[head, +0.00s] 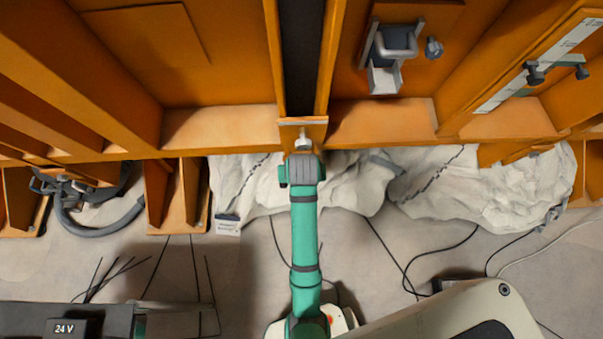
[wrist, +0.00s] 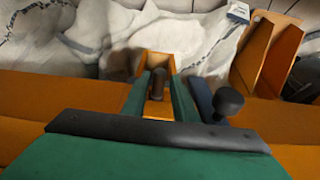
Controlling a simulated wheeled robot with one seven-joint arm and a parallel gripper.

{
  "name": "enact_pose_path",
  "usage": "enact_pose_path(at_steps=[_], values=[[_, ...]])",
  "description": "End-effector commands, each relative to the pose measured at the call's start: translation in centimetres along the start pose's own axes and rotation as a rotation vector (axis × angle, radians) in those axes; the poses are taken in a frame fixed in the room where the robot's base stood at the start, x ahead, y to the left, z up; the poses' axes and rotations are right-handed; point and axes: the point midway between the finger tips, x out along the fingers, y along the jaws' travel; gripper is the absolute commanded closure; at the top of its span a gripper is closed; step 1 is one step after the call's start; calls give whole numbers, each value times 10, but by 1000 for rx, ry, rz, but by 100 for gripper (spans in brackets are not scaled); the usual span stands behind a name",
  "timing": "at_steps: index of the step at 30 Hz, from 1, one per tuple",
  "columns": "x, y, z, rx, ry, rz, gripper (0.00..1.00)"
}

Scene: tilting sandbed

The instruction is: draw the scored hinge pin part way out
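My gripper (head: 303,154) is at the end of my green arm, at the front edge of the orange frame, below a small orange bracket (head: 289,132). A short pale pin-like piece (head: 303,141) shows at that bracket, just beyond the gripper. In the wrist view, my two green fingers (wrist: 158,92) stand apart on either side of a dark upright pin (wrist: 157,78). Orange bracket surface shows between the fingers and around the pin, so the gripper looks open. I cannot make out a score mark. The pin's lower part is hidden.
A dark round knob (wrist: 229,101) stands close to the right finger. The orange frame (head: 220,121) has ribs on both sides. A grey latch (head: 385,79) and a ruled strip (head: 520,75) are at the right. Crumpled white sheeting (head: 430,185) and cables lie below.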

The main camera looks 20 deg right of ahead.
Motion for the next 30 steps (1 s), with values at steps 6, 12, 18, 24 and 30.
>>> enact_pose_path(at_steps=[6,12,18,24,30], values=[[8,1,0,1,0,1,74],[7,1,0,2,0,1,76],[7,1,0,2,2,1,100],[7,1,1,2,1,1,100],[6,1,6,2,2,1,100]])
